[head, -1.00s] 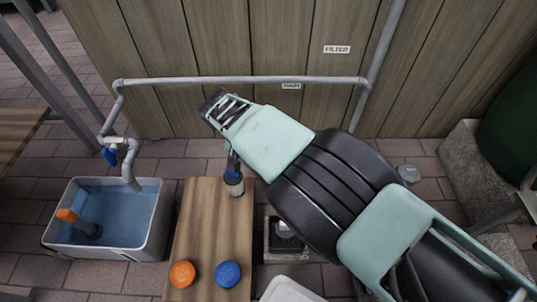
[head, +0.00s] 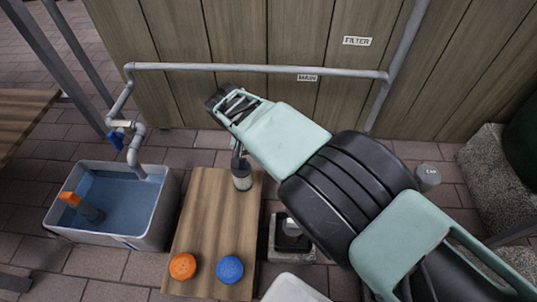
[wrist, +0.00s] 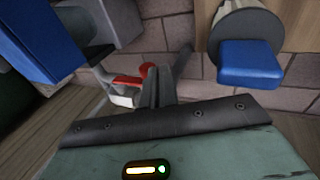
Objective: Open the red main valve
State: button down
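The red valve handle (wrist: 130,80) shows in the wrist view, on a pale valve body just left of my fingers. In the head view the red handle is not visible; my gripper and arm may hide it. A grey pipe (head: 200,67) runs along the wooden wall, with a MAIN label (head: 308,77) under it. My gripper (head: 222,102) is in front of this pipe, left of the label. In the wrist view my two dark fingers (wrist: 159,88) are together, close beside the red handle. I cannot tell whether they touch it.
A blue-handled valve (head: 117,137) sits on the left pipe above a grey basin (head: 160,220) of water. A wooden board (head: 205,235) carries a small canister (head: 242,179), an orange disc (head: 183,266) and a blue disc (head: 229,270). A stone block (head: 490,170) stands at right.

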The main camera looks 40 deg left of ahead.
jog(key=shift+d+f, duration=0.15)
jog(key=shift+d, duration=0.05)
